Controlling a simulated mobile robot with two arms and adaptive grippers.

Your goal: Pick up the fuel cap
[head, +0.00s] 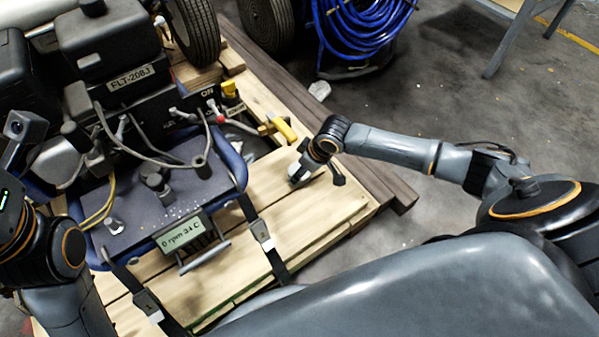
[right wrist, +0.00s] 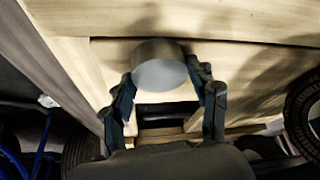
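The fuel cap, which I take to be the short grey cylinder (right wrist: 158,68), is on the pale wooden pallet boards in the right wrist view. In the head view only a small light part of it (head: 297,173) shows under my right gripper. My right gripper (right wrist: 162,80) has its two dark fingers spread, one on each side of the cylinder. The fingertips are close to its sides, and I cannot tell whether they touch it. In the head view the right gripper (head: 319,164) points down at the pallet. My left arm shows at the left, but its fingers are not visible.
The machine with a display panel (head: 185,234) stands on the wooden pallet (head: 325,205), left of my right gripper. A yellow handle (head: 284,129) lies behind the gripper. Straps (head: 262,236) cross the boards. A blue hose coil (head: 360,30) is at the back. Open floor lies right.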

